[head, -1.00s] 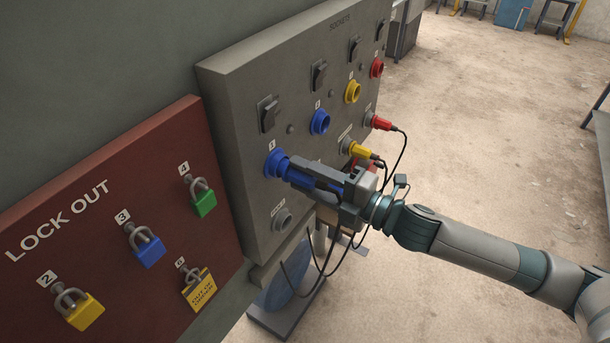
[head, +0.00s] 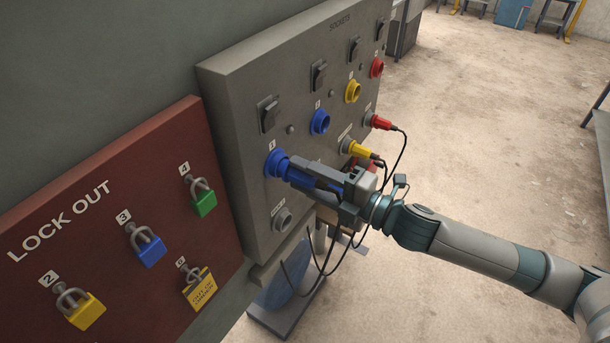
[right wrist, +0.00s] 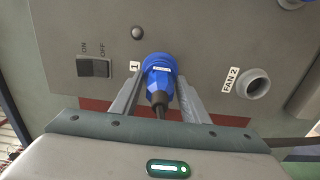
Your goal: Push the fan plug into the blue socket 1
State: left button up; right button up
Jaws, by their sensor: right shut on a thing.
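The blue fan plug (head: 300,179) is held between the fingers of my right gripper (head: 306,175), its nose at the blue socket 1 (head: 271,163) on the grey panel. In the right wrist view the blue plug (right wrist: 160,91) lies between the two grey fingers, with its dark cable end toward the camera. Plug and socket look in line and meet. How deep the plug sits cannot be told, as the two blues merge. My left gripper is not in view.
A grey empty holder (head: 283,220) is below socket 1; it shows beside the FAN 2 label in the right wrist view (right wrist: 255,84). A second blue socket (head: 319,122), a yellow plug (head: 360,152) and a red plug (head: 381,123) are nearby. The red lockout board (head: 110,210) stands left.

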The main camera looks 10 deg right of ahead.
jog(key=shift+w+a, duration=0.25)
jog(key=shift+w, duration=0.05)
jog(key=o, duration=1.5)
jog(key=shift+c, duration=0.2)
jog(key=shift+s, duration=0.1)
jog(key=shift+s+d+f, duration=0.15)
jog(key=shift+s+d, duration=0.1)
jog(key=shift+d, duration=0.15)
jog(key=b+v, duration=0.8)
jog(key=v, duration=0.8)
jog(key=shift+s+r, duration=0.2)
jog(key=shift+d, duration=0.1)
